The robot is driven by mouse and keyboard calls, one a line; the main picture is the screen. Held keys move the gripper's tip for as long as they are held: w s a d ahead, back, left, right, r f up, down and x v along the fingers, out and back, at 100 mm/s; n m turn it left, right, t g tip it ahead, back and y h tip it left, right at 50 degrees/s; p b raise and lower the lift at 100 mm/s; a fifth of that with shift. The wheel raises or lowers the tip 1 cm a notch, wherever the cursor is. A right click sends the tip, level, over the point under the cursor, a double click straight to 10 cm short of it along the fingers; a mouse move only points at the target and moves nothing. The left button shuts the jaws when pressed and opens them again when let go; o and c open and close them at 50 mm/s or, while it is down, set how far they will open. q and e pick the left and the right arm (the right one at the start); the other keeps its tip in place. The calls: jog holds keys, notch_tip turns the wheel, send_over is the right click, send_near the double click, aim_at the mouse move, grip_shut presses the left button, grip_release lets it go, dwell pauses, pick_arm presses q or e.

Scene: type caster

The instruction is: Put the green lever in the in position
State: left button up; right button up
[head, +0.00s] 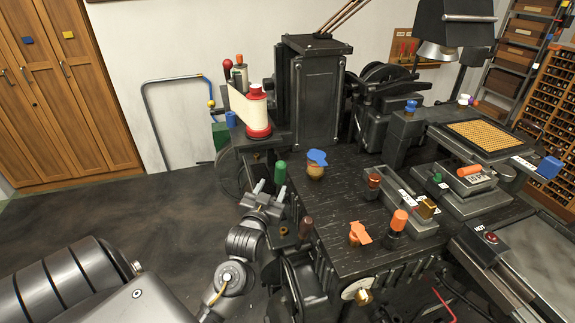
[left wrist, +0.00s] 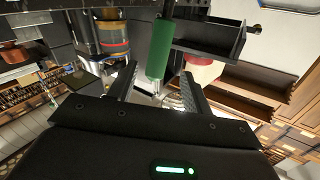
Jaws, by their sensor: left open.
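The green lever (head: 280,172) stands upright at the left edge of the black machine, its handle a green cylinder. In the left wrist view the green handle (left wrist: 160,48) shows large, just ahead of the fingertips and roughly in line with the gap between them. My left gripper (head: 269,189) is open, just in front of the lever in the head view. Its two fingers also show apart in the left wrist view (left wrist: 158,73), with nothing held. The lower part of the lever is hidden behind the gripper. I cannot tell whether the fingers touch the handle. My right gripper is not in view.
A red and cream spool (head: 257,112) stands behind the lever. Open floor (head: 130,225) lies left of the machine.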

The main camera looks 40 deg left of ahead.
aim_at(279, 175)
pick_arm(q)
jog(key=shift+w+a+r+p, duration=0.2)
jog(key=shift+w, duration=0.35)
jog(key=shift+w+a+r+p, duration=0.15)
jog(key=shift+w+a, duration=0.05)
jog(key=shift+w, duration=0.35)
jog(key=p+x, duration=0.1)
jog(key=x, duration=0.6)
jog(key=shift+f, duration=0.15)
jog(key=shift+w+a+f, duration=0.1)
jog(key=shift+w+a, duration=0.1)
jog(key=shift+w, duration=0.35)
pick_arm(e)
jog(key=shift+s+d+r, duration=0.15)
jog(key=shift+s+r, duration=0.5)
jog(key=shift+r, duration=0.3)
pick_arm(q)
jog(key=shift+c, duration=0.8)
grip_shut()
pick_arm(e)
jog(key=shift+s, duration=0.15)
